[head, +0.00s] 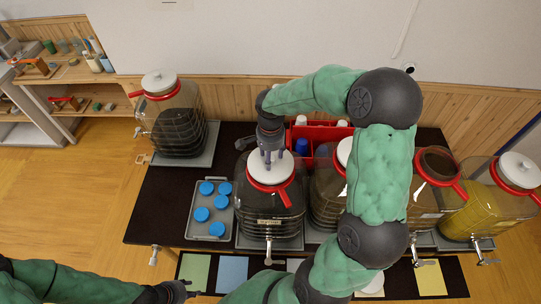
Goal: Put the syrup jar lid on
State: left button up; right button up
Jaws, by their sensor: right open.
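A large jar (270,208) with dark contents stands left of centre on the table; its label is too small to read surely. A white lid (271,172) sits on its mouth inside a red collar. My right gripper (272,158) is open, pointing down at this lid's knob, its fingers close around or touching it. Another jar (434,172) at right has a red collar and an open dark mouth with no lid. A white round piece (371,284), perhaps a lid, lies at the front, partly behind my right arm. My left gripper (180,290) is low at the front left, its jaws unclear.
Other lidded jars stand at far left (178,122), beside the middle jar (325,195), and at far right (487,210). A grey tray (198,232) holds several blue caps. A red caddy (317,131) is behind. Colored squares lie along the front. My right arm hides part of the row.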

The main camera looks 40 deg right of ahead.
notch_tip(320, 180, up, 12)
dwell(0.5)
dwell(1.0)
